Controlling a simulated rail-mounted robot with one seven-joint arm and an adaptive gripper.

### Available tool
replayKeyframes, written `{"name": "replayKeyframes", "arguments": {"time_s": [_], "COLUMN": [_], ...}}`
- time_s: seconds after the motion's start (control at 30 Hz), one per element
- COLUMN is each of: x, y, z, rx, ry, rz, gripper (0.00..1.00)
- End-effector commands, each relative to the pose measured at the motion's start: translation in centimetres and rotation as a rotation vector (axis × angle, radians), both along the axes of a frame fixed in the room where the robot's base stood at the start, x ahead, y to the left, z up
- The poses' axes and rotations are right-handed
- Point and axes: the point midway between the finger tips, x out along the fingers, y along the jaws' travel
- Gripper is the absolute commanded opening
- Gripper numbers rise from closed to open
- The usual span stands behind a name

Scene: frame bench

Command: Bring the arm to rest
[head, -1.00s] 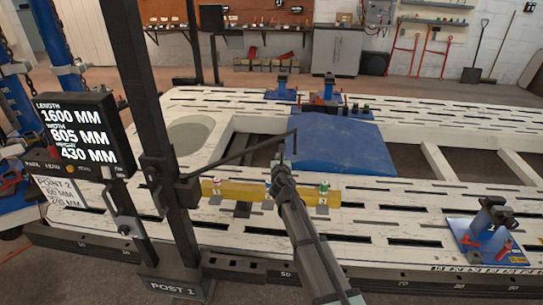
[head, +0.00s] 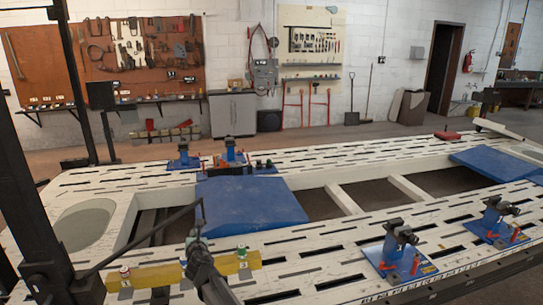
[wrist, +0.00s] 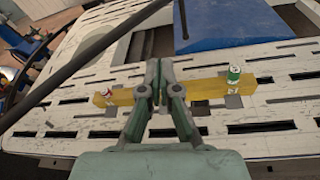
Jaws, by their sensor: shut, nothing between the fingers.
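My gripper (head: 195,238) is in the lower left of the head view, above the near side of the white slotted frame bench (head: 300,268). In the wrist view its fingers (wrist: 159,68) are together, with nothing held between them. A yellow bar (wrist: 205,89) lies beyond the fingers and is partly hidden by them. The bar also shows in the head view (head: 155,276). A small red-and-white item (wrist: 105,92) stands by its left part and a green-and-white one (wrist: 234,76) by its right part. Whether the gripper touches the bar I cannot tell.
A dark upright post (head: 32,190) stands left of my arm, and a thin dark rod (head: 140,240) reaches from it close to my gripper. A blue panel (head: 250,203) lies beyond. Blue clamps (head: 399,250) stand on the bench at right. Space above the bench's middle is clear.

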Motion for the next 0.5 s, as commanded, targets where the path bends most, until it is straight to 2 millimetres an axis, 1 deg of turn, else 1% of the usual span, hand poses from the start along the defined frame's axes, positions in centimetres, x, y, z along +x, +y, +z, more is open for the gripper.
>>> {"name": "replayKeyframes", "arguments": {"time_s": [0.17,0.23,0.27,0.37,0.5], "x": [-0.6,-1.3,-1.7,-2.9,-4.6], "y": [-2.4,-3.6,-4.2,-6.8,-10.6], "z": [-1.8,-3.3,-4.1,-7.4,-12.0], "rx": [0.270,0.375,0.420,0.561,0.721], "ry": [0.193,0.277,0.313,0.432,0.562], "rz": [-0.173,-0.251,-0.288,-0.423,-0.614], "gripper": [0.00,0.00,0.00,0.00,0.00]}}
